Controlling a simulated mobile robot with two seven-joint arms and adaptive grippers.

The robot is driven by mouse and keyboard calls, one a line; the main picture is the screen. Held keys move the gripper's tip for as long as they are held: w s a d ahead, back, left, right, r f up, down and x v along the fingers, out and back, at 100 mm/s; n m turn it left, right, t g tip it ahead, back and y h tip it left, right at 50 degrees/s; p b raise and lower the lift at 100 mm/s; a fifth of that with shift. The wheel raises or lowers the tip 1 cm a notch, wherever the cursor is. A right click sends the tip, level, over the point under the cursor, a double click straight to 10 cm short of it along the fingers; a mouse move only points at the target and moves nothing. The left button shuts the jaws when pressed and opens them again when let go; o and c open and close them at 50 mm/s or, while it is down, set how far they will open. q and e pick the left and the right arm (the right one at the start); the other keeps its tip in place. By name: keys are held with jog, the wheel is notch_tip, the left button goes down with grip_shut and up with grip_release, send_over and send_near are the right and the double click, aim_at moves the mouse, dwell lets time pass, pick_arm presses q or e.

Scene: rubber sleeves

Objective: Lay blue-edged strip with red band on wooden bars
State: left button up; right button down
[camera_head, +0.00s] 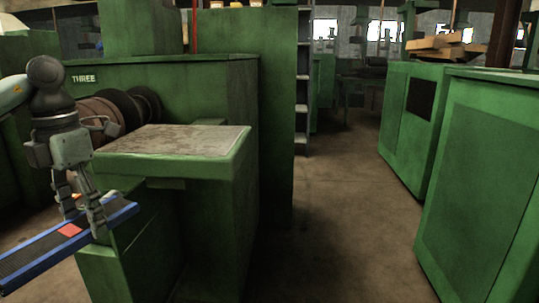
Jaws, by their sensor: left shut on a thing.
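The blue-edged strip (30,262) is at the lower left, dark on top with blue edges and a red band (69,230) across its middle. Its near left end runs out of the picture. My left gripper (82,220) points down from above and is shut on the strip close to the red band. The strip is held in the air, beside the green machine's front ledge. My right gripper is not in view.
A green machine with a worn flat top (175,140) stands just right of the strip. Dark rollers (120,108) are behind my left gripper. Green cabinets (480,180) line the right side. The brown floor (335,210) between them is clear.

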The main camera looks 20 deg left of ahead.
aim_at(111, 229)
pick_arm(q)
jog(key=shift+w+d+f+m, duration=0.1)
jog(key=shift+w+f+m, duration=0.05)
jog(key=shift+f+m, duration=0.2)
jog(key=d+f+m, duration=0.1)
jog(key=m, duration=0.1)
jog(key=w+d+f+m, duration=0.1)
jog(key=f, duration=0.1)
jog(key=w+d+f+m, duration=0.1)
jog(key=m, duration=0.1)
jog(key=shift+f+m, duration=0.35)
jog(key=w+d+f+m, duration=0.2)
jog(key=d+f+m, duration=0.1)
jog(key=d+m, duration=0.4)
jog(key=w+d+f+m, duration=0.3)
jog(key=d+m, duration=0.5)
jog(key=m, duration=0.4)
jog(key=w+d+f+m+p, duration=0.1)
jog(key=w+d+f+m, duration=0.2)
jog(key=d+m, duration=0.5)
jog(key=shift+f+m, duration=0.4)
jog(key=shift+m, duration=0.4)
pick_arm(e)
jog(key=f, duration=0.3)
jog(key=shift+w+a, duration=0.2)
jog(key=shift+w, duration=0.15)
